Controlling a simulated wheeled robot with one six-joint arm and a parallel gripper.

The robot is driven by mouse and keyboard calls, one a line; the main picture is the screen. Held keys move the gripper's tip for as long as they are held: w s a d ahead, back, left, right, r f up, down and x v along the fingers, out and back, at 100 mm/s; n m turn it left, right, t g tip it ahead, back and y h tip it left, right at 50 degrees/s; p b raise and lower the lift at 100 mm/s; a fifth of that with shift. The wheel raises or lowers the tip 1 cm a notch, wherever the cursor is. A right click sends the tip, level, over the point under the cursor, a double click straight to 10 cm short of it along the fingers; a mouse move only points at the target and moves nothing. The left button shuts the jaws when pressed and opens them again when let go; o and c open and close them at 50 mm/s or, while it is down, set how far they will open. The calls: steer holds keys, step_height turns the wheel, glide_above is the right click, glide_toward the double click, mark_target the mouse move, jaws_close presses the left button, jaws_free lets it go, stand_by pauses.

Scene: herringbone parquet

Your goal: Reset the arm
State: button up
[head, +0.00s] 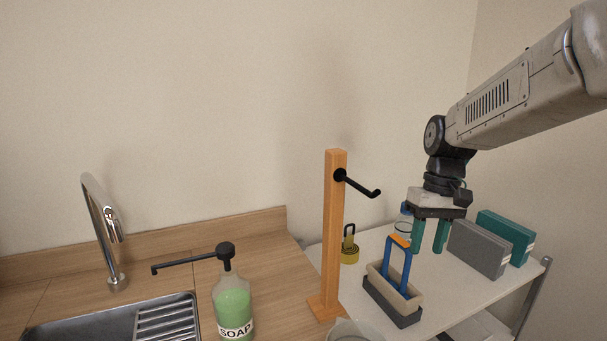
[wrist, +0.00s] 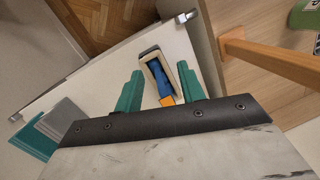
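My gripper (head: 428,248) hangs at the right in the head view, fingers down, above the white side table (head: 527,279). Its two green fingers are apart with nothing held between them. In the wrist view the gripper (wrist: 159,74) also shows open. A blue frame-like handle with an orange top (head: 401,265) stands in a beige and dark grey holder (head: 404,313), just left of the fingers in the head view. In the wrist view the blue handle (wrist: 158,78) appears between the fingers; I cannot tell how far below them it is.
A wooden post with a black hook (head: 334,235) stands left of the holder. A yellow and black item (head: 349,251), a clear bottle (head: 404,222), and grey (head: 479,249) and teal (head: 506,237) boxes are nearby. Left are a soap bottle (head: 233,303), tap (head: 103,225) and sink (head: 105,323).

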steer(key=s+r+m+t+h, duration=0.1)
steer(key=s+r+m+t, duration=0.1)
steer(key=s, duration=2.3)
steer(key=shift+s+d+r+t, duration=0.25)
steer(key=shift+s+d+t, duration=0.1)
steer(key=shift+t, duration=0.25)
